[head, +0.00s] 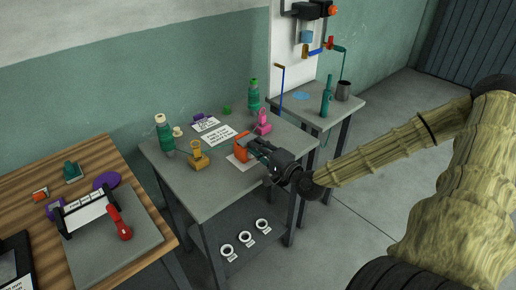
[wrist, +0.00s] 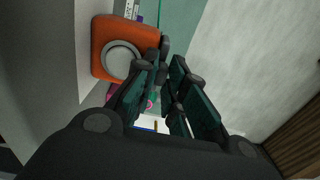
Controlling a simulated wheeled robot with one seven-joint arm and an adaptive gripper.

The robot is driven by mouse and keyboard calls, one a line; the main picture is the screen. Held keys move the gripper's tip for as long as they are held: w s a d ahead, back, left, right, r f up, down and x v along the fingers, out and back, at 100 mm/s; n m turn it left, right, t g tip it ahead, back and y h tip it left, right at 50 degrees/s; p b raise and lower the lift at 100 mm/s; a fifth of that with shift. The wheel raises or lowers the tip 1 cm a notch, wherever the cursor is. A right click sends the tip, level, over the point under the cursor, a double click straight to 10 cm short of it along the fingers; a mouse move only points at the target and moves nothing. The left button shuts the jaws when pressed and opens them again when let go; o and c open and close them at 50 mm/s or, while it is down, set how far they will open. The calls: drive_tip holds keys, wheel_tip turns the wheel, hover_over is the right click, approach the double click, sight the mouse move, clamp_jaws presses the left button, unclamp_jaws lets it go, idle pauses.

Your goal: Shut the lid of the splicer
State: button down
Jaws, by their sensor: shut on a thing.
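The orange block-like thing that I take for the splicer (head: 241,147) stands at the front right of the grey table on a pale sheet. In the wrist view its orange face (wrist: 103,48) has rounded corners and a grey round disc. My gripper (head: 253,145) reaches it from the right with its teal fingers nearly level. In the wrist view the fingers (wrist: 168,68) are close together at the right edge of the orange face, shut on the splicer. The fingers hide the exact contact, and I cannot tell the lid's angle.
A brass-coloured piece (head: 199,157), a green bottle (head: 164,134), a pink piece (head: 263,123) and printed cards (head: 218,133) share the grey table (head: 205,188). White rings (head: 245,239) lie on its lower shelf. A wooden bench (head: 28,192) stands left.

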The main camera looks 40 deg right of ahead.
drive_tip(key=c, duration=1.5)
unclamp_jaws()
